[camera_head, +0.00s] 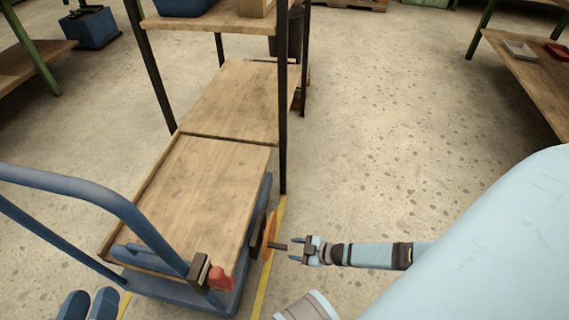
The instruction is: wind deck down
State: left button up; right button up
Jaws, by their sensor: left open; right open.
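The cart's wooden deck (195,195) lies bare inside a blue frame, its far edge close against the rack's lower shelf. An orange disc (268,234), seen nearly edge-on, sits at the deck's right side, with a short dark handle (278,246) sticking out to the right. My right gripper (293,248) is open, its fingertips around or just beside the handle's end; I cannot tell whether they touch. A red knob (220,277) is at the cart's near right corner. My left gripper (88,304) is open and empty at the bottom left, near the cart's blue push bar (100,197).
The rack's lower shelf (235,100) is bare; its dark posts rise on both sides, and a blue bin (185,5) is on the upper shelf. A yellow floor line (270,275) runs beside the cart. Open concrete floor (400,130) lies to the right, before a wooden table (530,80).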

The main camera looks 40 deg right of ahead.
pick_arm(q)
notch_tip(320, 180, up, 4)
jog(key=shift+s+a+n+t+p, duration=0.15)
jog(key=shift+n+t+p, duration=0.15)
jog(key=shift+t+p, duration=0.75)
pick_arm(e)
jog(key=v, duration=0.8)
